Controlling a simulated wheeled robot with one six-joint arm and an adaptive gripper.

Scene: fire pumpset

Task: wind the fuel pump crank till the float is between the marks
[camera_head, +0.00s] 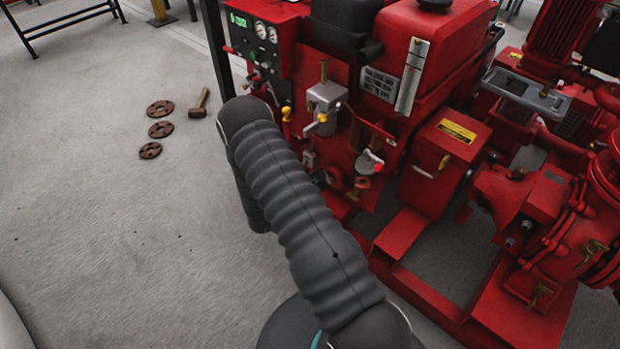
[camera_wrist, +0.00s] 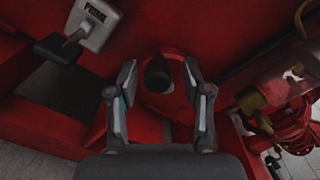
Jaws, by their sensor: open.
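My gripper (camera_wrist: 159,66) is open in the wrist view, with one finger on each side of a dark round knob (camera_wrist: 158,74). The knob stands out from a red rounded part; it looks like the crank's grip, but I cannot be sure. I see no clear contact between fingers and knob. In the head view a pale upright gauge (camera_head: 412,76) with a scale is on the red tank. Its float and marks are too small to read. My arm hides the gripper and the knob in the head view.
A plate marked PRIME (camera_wrist: 97,20) with a dark lever (camera_wrist: 58,48) is left of my gripper. A blurred brass-coloured fitting (camera_wrist: 262,100) is to the right. A control panel (camera_head: 252,35) and red pump housing (camera_head: 592,200) flank the engine. Rusty discs (camera_head: 160,129) and a mallet (camera_head: 199,103) lie on open floor.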

